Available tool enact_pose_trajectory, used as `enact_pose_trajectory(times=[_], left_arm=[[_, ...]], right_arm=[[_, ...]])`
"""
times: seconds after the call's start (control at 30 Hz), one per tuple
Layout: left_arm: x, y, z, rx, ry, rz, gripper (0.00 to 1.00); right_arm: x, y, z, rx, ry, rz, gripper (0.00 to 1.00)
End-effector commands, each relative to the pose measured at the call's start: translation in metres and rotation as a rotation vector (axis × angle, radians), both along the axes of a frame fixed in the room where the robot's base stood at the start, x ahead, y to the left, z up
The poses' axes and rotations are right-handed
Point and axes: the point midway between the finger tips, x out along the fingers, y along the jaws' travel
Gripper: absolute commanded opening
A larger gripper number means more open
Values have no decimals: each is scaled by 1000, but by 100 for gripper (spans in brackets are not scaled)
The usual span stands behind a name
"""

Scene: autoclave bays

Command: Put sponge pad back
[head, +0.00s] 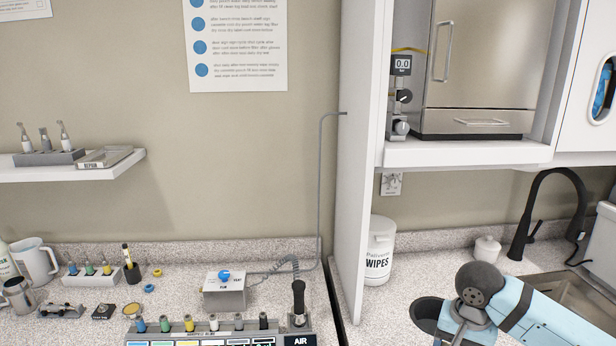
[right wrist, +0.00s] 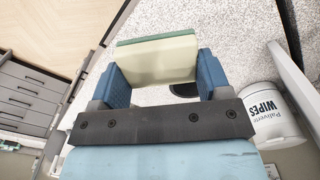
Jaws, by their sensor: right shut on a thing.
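The sponge pad (right wrist: 157,62), a pale yellow block with a green layer on one face, shows in the right wrist view. My right gripper (right wrist: 160,82) is shut on it, with one blue finger at each end. My left gripper is in neither view.
A white wipes canister (head: 377,252) stands left of my right arm, against the white upright panel (head: 352,180). A black faucet (head: 527,215) and sink (head: 568,262) are at right. Small dental items crowd the left counter.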

Motion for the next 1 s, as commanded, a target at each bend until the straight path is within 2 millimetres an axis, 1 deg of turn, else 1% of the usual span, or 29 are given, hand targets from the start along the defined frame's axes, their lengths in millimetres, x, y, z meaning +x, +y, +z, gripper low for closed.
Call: enact_pose_trajectory(times=[0.03, 0.1, 0.2, 0.3, 0.43, 1.0], left_arm=[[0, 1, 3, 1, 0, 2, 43], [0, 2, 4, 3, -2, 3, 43], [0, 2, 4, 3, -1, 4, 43], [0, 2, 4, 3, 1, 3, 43], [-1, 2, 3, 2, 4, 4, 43], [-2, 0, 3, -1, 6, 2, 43]], right_arm=[[-11, 11, -2, 0, 3, 119, 45], [-24, 23, -6, 2, 7, 270, 45], [-38, 36, -10, 7, 11, 434, 45], [-47, 42, -12, 9, 13, 531, 45], [-50, 45, -12, 9, 14, 576, 45], [-50, 45, -13, 10, 15, 573, 45]])
